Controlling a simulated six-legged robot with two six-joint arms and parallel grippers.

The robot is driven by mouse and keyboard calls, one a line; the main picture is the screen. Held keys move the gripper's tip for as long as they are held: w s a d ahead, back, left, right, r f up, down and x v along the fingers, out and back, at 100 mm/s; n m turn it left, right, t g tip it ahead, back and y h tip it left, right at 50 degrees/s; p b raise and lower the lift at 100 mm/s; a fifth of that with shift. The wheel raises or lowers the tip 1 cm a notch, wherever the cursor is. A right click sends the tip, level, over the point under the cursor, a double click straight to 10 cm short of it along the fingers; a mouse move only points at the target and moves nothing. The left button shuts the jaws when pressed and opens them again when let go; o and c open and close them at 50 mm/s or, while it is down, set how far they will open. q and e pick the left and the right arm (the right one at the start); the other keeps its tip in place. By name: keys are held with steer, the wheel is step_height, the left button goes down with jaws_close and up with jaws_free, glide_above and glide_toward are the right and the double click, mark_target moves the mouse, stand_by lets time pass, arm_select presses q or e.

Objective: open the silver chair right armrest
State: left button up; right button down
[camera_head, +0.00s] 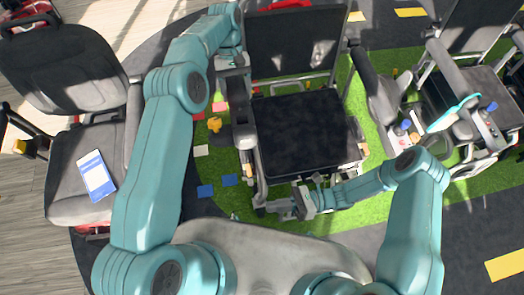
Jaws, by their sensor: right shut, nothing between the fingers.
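The chair in front of me has a black seat (305,130), a black backrest (293,42) and a silver-grey frame. The armrest on its left side in the picture (243,128) runs along the seat edge. A dark armrest on the right side (372,82) slants beside the seat. My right gripper (275,207) is shut and empty, low in front of the seat's front edge. My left gripper (236,66) is by the rear end of the left-side armrest, beside the backrest. Its fingers are too small and partly hidden to tell their opening or contact.
A grey-black chair (85,150) stands at left, with a blue and white card (96,176) on its seat. Small coloured blocks, including an orange one (214,124), lie on the green mat (210,165).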

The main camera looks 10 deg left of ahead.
arm_select(q)
steer(key=shift+r, duration=0.1)
arm_select(e)
steer(key=w+d+r+m+t+y, duration=0.2)
steer(key=w+r+m+t+y, duration=0.1)
steer(key=w+m+t+y, duration=0.45)
glide_toward(249, 147)
steer(key=s+a, duration=0.1)
steer(key=a, duration=0.3)
steer(key=shift+w+a+r+t, duration=0.1)
steer(key=shift+w+r+t, duration=0.2)
steer(key=shift+r, duration=0.4)
steer(key=shift+w+a+r+t, duration=0.15)
steer(key=shift+w+r, duration=0.25)
steer(key=shift+r, duration=0.35)
